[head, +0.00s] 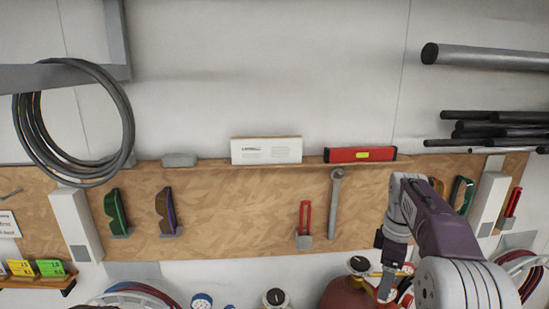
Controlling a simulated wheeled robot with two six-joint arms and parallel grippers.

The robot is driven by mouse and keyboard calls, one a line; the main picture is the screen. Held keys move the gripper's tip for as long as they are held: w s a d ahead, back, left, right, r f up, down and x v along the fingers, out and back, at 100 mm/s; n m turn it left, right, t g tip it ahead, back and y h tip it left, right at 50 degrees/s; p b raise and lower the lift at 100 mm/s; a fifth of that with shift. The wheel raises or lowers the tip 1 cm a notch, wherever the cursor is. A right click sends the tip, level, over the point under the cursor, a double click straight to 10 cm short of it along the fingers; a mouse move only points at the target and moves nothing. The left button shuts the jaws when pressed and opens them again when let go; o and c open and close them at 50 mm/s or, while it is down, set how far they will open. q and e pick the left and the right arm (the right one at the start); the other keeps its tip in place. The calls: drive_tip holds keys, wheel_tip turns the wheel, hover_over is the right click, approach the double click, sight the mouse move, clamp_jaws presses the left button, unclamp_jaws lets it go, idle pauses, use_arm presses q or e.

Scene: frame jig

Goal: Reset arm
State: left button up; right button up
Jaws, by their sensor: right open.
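My right arm comes in from the lower right, with grey joints and a dark purple link. Its gripper (388,280) hangs downward in front of the wall, near the top of a dark red gas cylinder (346,293). It is open, and I see nothing held in it. I cannot tell from this view how far it is from the cylinder. My left gripper is not in view.
A wooden tool board (260,210) on the white wall carries a wrench (335,205) and red-handled pliers (305,218). A red level (360,154) sits on its top edge. A coiled cable (120,120) hangs left. Pipes (490,58) stick out at upper right.

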drive_tip(key=s+a+f+m+b, duration=0.3)
drive_tip(key=s+f+m+b, duration=0.1)
drive_tip(key=f, duration=0.7)
drive_tip(key=s+a+f+m+b, duration=0.3)
drive_tip(key=s+f+b, duration=0.4)
drive_tip(key=f, duration=0.4)
drive_tip(key=s+a+f+m+t+b, duration=0.1)
drive_tip(key=s+a+f+m+b, duration=0.3)
drive_tip(key=f, duration=0.7)
drive_tip(key=shift+s+f+m+b, duration=0.4)
drive_tip(key=shift+s+m+b, duration=0.5)
drive_tip(key=shift+b, duration=0.1)
drive_tip(key=shift+s, duration=0.15)
